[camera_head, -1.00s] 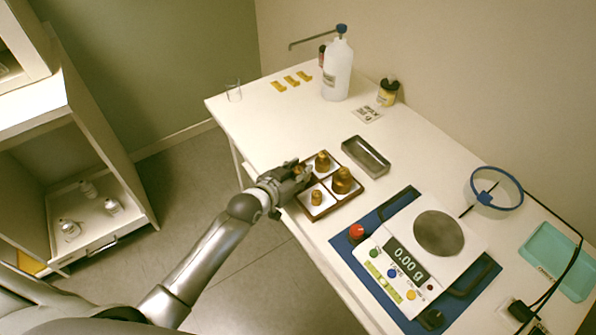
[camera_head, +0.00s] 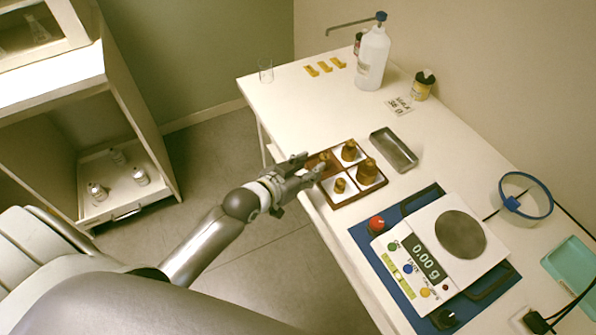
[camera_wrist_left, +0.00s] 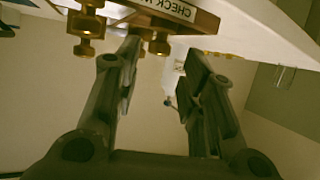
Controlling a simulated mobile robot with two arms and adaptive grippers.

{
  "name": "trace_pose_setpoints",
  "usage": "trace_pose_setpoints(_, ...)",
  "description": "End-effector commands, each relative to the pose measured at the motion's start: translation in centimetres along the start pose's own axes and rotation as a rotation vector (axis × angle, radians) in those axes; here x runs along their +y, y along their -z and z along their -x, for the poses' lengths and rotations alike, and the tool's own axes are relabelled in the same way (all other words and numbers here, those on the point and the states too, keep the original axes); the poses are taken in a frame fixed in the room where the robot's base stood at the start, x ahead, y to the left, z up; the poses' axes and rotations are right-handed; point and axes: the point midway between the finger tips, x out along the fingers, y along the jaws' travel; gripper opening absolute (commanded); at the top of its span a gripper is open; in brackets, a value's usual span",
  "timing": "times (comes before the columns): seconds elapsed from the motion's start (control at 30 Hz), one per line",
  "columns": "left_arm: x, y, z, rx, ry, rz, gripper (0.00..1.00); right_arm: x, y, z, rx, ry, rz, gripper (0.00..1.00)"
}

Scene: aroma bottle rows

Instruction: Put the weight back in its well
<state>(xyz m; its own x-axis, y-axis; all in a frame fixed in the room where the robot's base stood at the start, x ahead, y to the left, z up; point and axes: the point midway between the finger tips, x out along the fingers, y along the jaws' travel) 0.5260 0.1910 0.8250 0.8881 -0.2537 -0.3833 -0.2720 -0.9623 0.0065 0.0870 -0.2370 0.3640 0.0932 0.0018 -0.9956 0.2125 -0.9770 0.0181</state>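The weight box (camera_head: 340,199) sits at the table's left edge, with brass weights standing in its wells. A large weight (camera_head: 367,171), a medium weight (camera_head: 349,151) and a small weight (camera_head: 340,186) stand in white-floored wells. Another brass weight (camera_head: 324,159) shows in the far-left well, partly hidden by a fingertip. My left gripper (camera_head: 311,168) is at the box's left edge, fingers apart. In the left wrist view the fingers (camera_wrist_left: 157,75) have nothing between them. Brass weights (camera_wrist_left: 87,27) and the box's label (camera_wrist_left: 172,8) show upside down there. My right gripper is not in view.
A scale (camera_head: 481,262) reading 0.00 g stands on a blue mat (camera_head: 362,236) with an empty pan. A grey metal tray (camera_head: 393,150) lies behind the box. A white pump bottle (camera_head: 372,60) and a glass (camera_head: 265,70) stand farther back. The far-left tabletop is mostly clear.

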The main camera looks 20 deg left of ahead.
Motion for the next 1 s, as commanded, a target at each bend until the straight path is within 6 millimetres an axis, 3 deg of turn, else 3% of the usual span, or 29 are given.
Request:
trace_pose_setpoints(0.1, 0.0, 0.0, 2.1, 0.0, 0.0, -0.002, 0.37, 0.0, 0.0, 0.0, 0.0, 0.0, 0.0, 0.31)
trace_pose_setpoints(0.3, 0.0, 0.0, 3.9, 0.001, 0.0, 0.0, 0.37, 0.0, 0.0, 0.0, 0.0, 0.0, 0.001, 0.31)
trace_pose_setpoints(0.67, -0.1, -0.4, 4.1, -0.007, 0.003, 0.002, 0.37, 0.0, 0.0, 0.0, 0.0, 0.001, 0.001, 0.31)
trace_pose_setpoints(0.77, -0.7, -3.0, 3.3, -0.05, 0.019, 0.01, 0.37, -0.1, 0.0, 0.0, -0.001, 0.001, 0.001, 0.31)
trace_pose_setpoints(0.87, -1.5, -7.9, 2.2, -0.129, 0.047, 0.026, 0.37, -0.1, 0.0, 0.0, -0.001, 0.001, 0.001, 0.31)
trace_pose_setpoints(1.0, -2.4, -17.2, 1.5, -0.277, 0.089, 0.044, 0.37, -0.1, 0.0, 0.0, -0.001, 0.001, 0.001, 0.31)
